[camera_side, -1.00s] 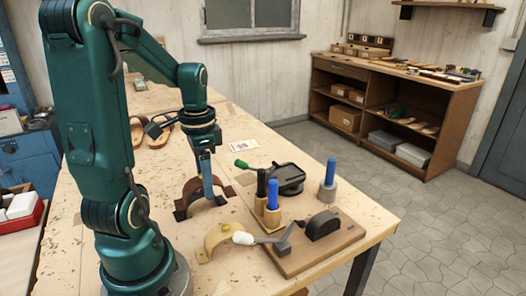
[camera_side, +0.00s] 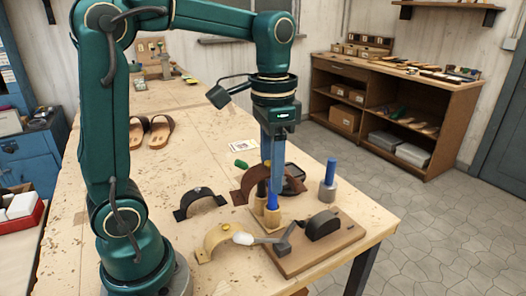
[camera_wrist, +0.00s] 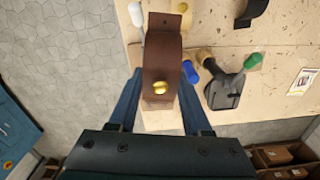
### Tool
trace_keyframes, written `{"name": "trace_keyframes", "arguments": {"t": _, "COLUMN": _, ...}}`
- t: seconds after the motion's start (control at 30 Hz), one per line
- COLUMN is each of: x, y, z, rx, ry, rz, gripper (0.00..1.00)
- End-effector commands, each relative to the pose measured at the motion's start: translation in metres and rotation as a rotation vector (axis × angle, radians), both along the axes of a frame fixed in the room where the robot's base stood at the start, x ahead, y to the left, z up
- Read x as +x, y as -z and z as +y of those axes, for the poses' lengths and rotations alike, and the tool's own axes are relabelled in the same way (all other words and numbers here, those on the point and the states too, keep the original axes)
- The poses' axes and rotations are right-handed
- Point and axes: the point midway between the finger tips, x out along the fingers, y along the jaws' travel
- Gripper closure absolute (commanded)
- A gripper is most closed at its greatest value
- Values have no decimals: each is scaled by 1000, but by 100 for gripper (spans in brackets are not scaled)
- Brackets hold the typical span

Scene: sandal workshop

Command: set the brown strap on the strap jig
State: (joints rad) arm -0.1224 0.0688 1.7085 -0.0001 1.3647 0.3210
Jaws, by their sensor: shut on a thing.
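The brown strap (camera_side: 248,184), an arched band with a brass stud, is held up off the table, behind the strap jig in the side view. My gripper (camera_side: 271,165) is shut on it; in the wrist view the strap (camera_wrist: 162,60) sits between the two blue fingers. The strap jig appears to be the wooden board (camera_side: 290,264) at the table's front right, with a rounded black block (camera_side: 322,225) and a lever clamp with a white handle (camera_side: 243,238). In the side view, a blue-handled tool partly hides the strap and fingers.
A black strap (camera_side: 201,202) and a tan strap (camera_side: 222,238) stand on the table to the left. Sandals (camera_side: 160,134) lie farther back.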

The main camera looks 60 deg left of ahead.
Motion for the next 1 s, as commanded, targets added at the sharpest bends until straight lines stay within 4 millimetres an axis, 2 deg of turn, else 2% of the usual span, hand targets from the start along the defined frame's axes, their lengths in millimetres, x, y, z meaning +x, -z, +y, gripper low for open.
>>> {"name": "trace_keyframes", "arguments": {"t": 0.03, "x": 4, "y": -1, "z": -13, "rx": 0, "ry": -26, "rz": 0, "gripper": 100}}
{"name": "trace_keyframes", "arguments": {"t": 0.2, "x": 11, "y": -3, "z": -43, "rx": 0, "ry": -134, "rz": 0, "gripper": 100}}
{"name": "trace_keyframes", "arguments": {"t": 0.4, "x": 14, "y": -5, "z": -58, "rx": 0, "ry": -193, "rz": -1, "gripper": 100}}
{"name": "trace_keyframes", "arguments": {"t": 0.53, "x": 15, "y": -16, "z": -59, "rx": -1, "ry": -200, "rz": -5, "gripper": 100}}
{"name": "trace_keyframes", "arguments": {"t": 0.83, "x": 15, "y": -54, "z": -59, "rx": -1, "ry": -199, "rz": -5, "gripper": 100}}
{"name": "trace_keyframes", "arguments": {"t": 1.0, "x": 13, "y": -55, "z": -28, "rx": 0, "ry": -209, "rz": 0, "gripper": 100}}
